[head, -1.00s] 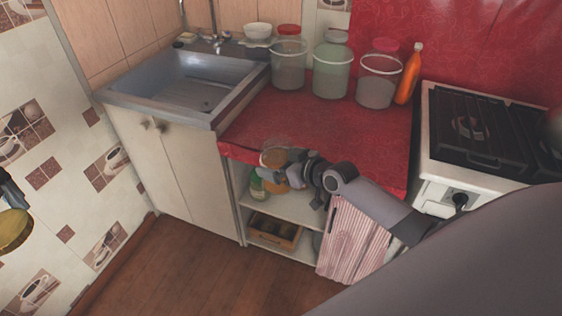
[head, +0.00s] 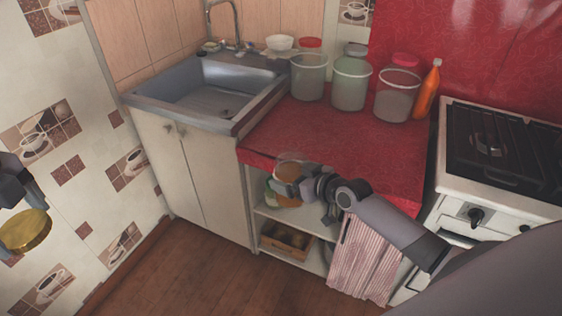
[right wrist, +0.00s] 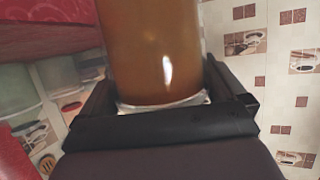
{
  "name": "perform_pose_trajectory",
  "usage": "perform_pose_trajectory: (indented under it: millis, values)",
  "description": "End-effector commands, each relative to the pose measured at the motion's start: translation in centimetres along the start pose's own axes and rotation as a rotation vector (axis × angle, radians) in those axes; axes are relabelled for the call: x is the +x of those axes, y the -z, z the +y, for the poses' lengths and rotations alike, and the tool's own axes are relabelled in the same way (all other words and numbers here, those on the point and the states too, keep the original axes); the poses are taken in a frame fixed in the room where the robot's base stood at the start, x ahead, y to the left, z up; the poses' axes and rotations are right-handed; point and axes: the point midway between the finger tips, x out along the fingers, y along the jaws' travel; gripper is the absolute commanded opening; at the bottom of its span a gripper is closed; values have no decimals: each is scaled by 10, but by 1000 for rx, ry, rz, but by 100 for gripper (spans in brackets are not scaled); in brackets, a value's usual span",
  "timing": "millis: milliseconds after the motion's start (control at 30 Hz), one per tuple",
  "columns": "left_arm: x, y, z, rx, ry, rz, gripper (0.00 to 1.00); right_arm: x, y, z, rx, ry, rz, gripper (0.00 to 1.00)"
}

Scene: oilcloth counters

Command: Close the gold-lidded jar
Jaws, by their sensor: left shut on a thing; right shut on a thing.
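A round gold lid (head: 25,233) is held by my left gripper (head: 30,208) at the far left of the head view, well apart from the jar. The clear jar (head: 288,171) with amber-brown contents is in front of the red counter's edge, held by my right gripper (head: 309,186). In the right wrist view my right gripper (right wrist: 160,115) is shut around the lower part of the jar (right wrist: 153,50). No lid shows on the jar in the head view; its top is outside the wrist view.
The red counter (head: 330,140) is mostly clear in front. Several large containers and an orange bottle (head: 427,90) stand at its back. A sink (head: 210,95) is left, a stove (head: 490,190) right. Below are open shelves with a wooden crate (head: 285,240) and a striped cloth (head: 362,262).

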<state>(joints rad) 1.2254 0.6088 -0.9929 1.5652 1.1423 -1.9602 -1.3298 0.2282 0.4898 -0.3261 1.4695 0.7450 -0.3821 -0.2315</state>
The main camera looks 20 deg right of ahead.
Motion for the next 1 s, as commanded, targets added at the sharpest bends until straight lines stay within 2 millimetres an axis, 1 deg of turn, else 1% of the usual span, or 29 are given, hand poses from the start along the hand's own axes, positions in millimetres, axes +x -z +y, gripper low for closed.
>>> perform_pose_trajectory:
  millis: [33,233,367,467,600,700,900,1000]
  values:
    - [0,0,0,0,0,0,55,0,5,1,-1,-1,11,28]
    - [0,0,0,-13,-2,0,55,-1,5,-2,-1,2,10,28]
    - [2,3,2,-80,-10,0,55,-3,5,-14,-5,15,7,28]
    - [5,6,4,-179,-23,1,55,-6,6,-30,-12,30,4,28]
    - [10,12,8,-358,-46,-1,55,-14,9,-56,-22,48,-3,28]
    - [14,17,11,-491,-62,0,55,-21,12,-71,-27,53,-5,28]
    - [21,26,17,-758,-95,-1,55,-38,19,-96,-32,46,-9,28]
    - [25,30,21,-892,-112,-1,55,-47,24,-106,-30,33,-9,28]
